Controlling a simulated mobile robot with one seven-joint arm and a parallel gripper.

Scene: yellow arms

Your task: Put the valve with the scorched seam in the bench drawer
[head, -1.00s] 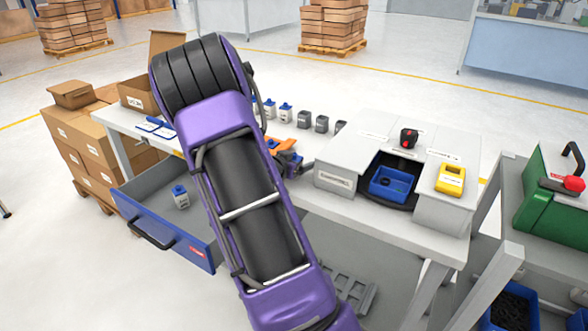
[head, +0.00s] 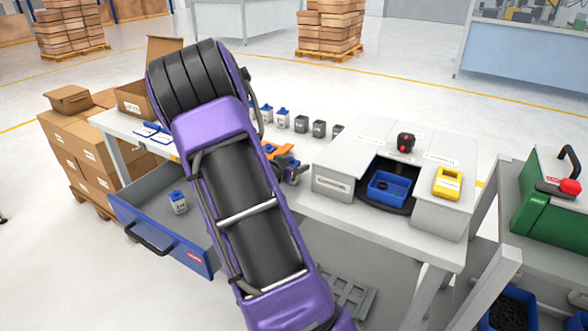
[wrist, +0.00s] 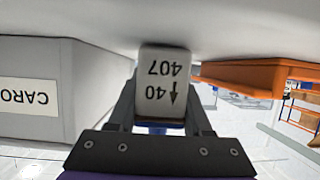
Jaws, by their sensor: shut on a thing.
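My gripper (wrist: 160,112) is shut on a white block-shaped valve (wrist: 162,85) marked 40 and 407; some blue shows at its lower end in the wrist view. Its label reads upside down there. No scorched seam can be made out. In the head view my purple arm hides most of the gripper and the held valve. The bench drawer (head: 165,240) stands open at the left, with a blue front. A white valve with a blue cap (head: 178,203) stands inside it. A row of blue-capped white valves (head: 282,119) and grey ones (head: 318,129) stands along the bench back.
A grey housing (head: 335,186) holding a blue bin (head: 385,192) stands on the bench's right part. A yellow box (head: 447,182) and a black-and-red knob (head: 405,142) sit on it. An orange item (head: 280,150) lies beside my arm. Cartons (head: 75,150) are stacked left of the bench.

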